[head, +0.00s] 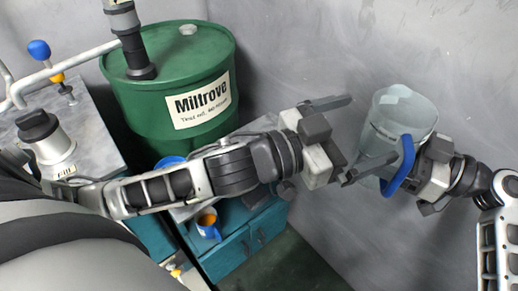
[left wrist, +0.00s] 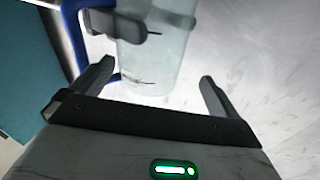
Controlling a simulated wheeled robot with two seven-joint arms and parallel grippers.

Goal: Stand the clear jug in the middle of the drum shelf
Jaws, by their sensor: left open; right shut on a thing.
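The clear jug (head: 392,118) with a blue handle (head: 401,168) is held in the air at the right of the head view. My right gripper (head: 385,165) is shut on it at the handle side; the exact grip is partly hidden. My left gripper (head: 345,140) is open and empty, just left of the jug, its fingers pointing toward it. In the left wrist view the jug (left wrist: 155,60) shows beyond and between my open left fingers (left wrist: 155,85). I cannot tell whether they touch it. I cannot clearly make out the drum shelf.
A green drum (head: 160,115) labelled Miltrove stands at the back left, with a dark pipe on top. A teal cabinet (head: 232,255) is below my left arm, with an orange-filled blue mug (head: 208,223) on it. A grey bench (head: 88,125) is at left. Grey walls stand behind.

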